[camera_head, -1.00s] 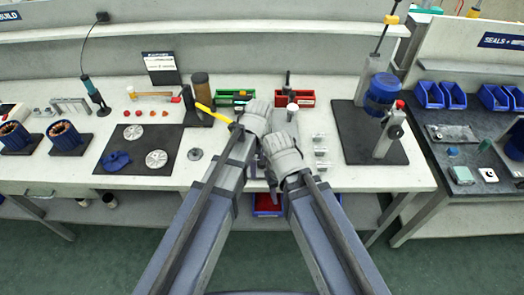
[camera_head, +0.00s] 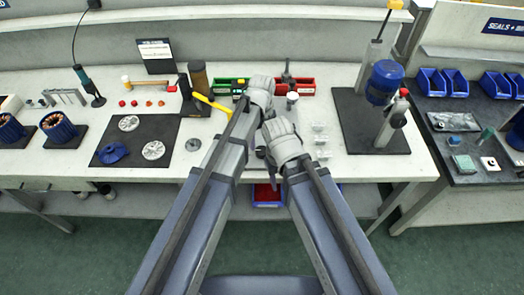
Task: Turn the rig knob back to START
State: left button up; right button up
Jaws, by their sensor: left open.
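The stand at the right of the table looks like the rig. It has a dark base plate (camera_head: 350,122), a blue motor-like body (camera_head: 385,82) and a grey post (camera_head: 391,124). A small red part (camera_head: 404,92) tops the post; I cannot tell whether it is the knob, and no START mark is readable. My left gripper (camera_head: 262,90) is over the table's middle, near the bins and well left of the stand. It is open, though its wrist mostly hides the fingers. My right gripper (camera_head: 281,140) is nearer the front edge, its fingers unclear. Neither gripper touches the stand.
A green bin (camera_head: 222,87) and a red bin (camera_head: 306,86) stand behind the grippers. Several small pale parts (camera_head: 320,139) lie between my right gripper and the stand. A yellow-handled tool (camera_head: 212,103) and a dark mat (camera_head: 153,132) are at left.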

aim_at(262, 150)
pick_arm(q)
notch_tip(262, 150, down, 6)
jog(key=b, duration=0.5)
jog(key=shift+r, duration=0.1)
jog(key=shift+c, duration=0.3)
jog(key=c, duration=1.3)
